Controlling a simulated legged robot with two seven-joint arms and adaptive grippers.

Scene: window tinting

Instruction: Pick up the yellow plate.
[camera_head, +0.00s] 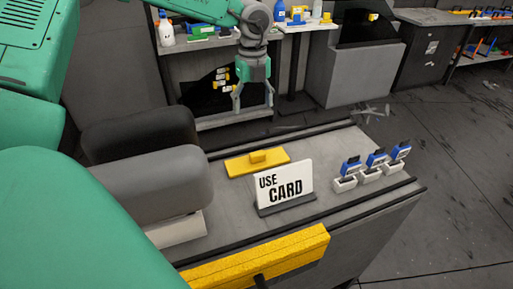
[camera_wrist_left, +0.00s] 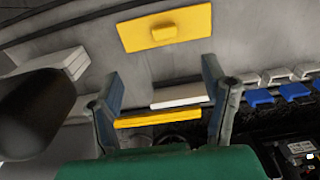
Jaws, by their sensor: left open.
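The yellow plate (camera_head: 240,165) lies flat on the grey bench top, behind the white USE CARD sign, with a small raised block on its middle. It also shows whole in the left wrist view (camera_wrist_left: 190,31), at the top, beyond my fingertips. My left gripper (camera_head: 253,104) hangs above the far side of the bench, past the plate, with its fingers pointing down. Its jaws are spread and empty, and they are apart from the plate. In the left wrist view the two fingers (camera_wrist_left: 165,75) stand wide apart. My right gripper is not in view.
The USE CARD sign (camera_head: 286,183) stands just in front of the plate. Several blue-and-white holders (camera_head: 372,168) sit at the right. A yellow bar (camera_head: 255,258) runs along the bench's near edge. Grey rounded pads (camera_head: 150,180) stand at the left. Shelves with bottles (camera_head: 168,35) are behind.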

